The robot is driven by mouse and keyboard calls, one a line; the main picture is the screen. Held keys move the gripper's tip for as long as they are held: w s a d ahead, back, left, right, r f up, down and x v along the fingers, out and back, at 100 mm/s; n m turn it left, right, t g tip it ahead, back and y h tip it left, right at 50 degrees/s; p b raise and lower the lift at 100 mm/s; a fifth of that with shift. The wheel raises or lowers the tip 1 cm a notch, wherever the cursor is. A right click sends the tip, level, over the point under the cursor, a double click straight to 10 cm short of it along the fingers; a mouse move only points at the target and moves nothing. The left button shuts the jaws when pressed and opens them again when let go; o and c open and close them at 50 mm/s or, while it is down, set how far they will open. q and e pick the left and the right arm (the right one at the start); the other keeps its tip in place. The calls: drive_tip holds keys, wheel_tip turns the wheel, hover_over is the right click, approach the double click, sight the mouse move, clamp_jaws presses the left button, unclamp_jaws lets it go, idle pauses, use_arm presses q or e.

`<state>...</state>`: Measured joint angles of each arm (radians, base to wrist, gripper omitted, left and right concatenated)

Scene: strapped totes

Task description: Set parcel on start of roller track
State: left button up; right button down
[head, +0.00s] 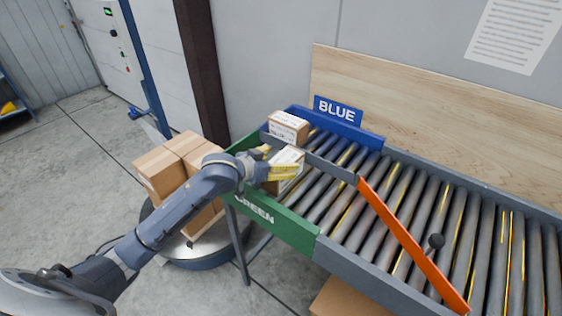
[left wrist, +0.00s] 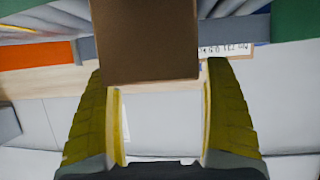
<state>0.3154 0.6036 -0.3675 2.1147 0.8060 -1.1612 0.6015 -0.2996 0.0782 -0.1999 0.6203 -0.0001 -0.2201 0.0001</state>
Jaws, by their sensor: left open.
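A small cardboard parcel (head: 290,158) with a white label on top sits at the start of the roller track (head: 345,207), on the GREEN side. My left gripper (head: 279,164) is at this parcel, its yellow fingers open and partly covering it. In the left wrist view, a plain brown box face (left wrist: 145,40) is at the fingertips of my left gripper (left wrist: 160,72); I cannot tell whether they touch it. A second labelled parcel (head: 288,127) sits at the start of the BLUE side. My right gripper is not in view.
An orange bar (head: 410,243) with a black knob lies across the rollers. Green (head: 285,230) and blue (head: 350,130) side rails edge the track's start. Several stacked cartons (head: 165,170) stand on a round base at left. Rollers beyond the parcels are clear.

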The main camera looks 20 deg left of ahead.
use_arm(q)
drive_tip(key=v, duration=1)
drive_tip(key=shift+o, duration=1.2)
drive_tip(key=shift+s+a+r, duration=0.1)
drive_tip(key=shift+s, duration=0.2)
drive_tip(key=s+a+r+n, duration=0.1)
drive_tip(key=s+a+n, duration=0.1)
drive_tip(key=s+n, duration=0.15)
drive_tip(key=x, duration=1.6)
drive_tip(key=shift+w+d+f, duration=0.15)
drive_tip(key=shift+w+f, duration=0.05)
drive_tip(key=shift+w, duration=0.05)
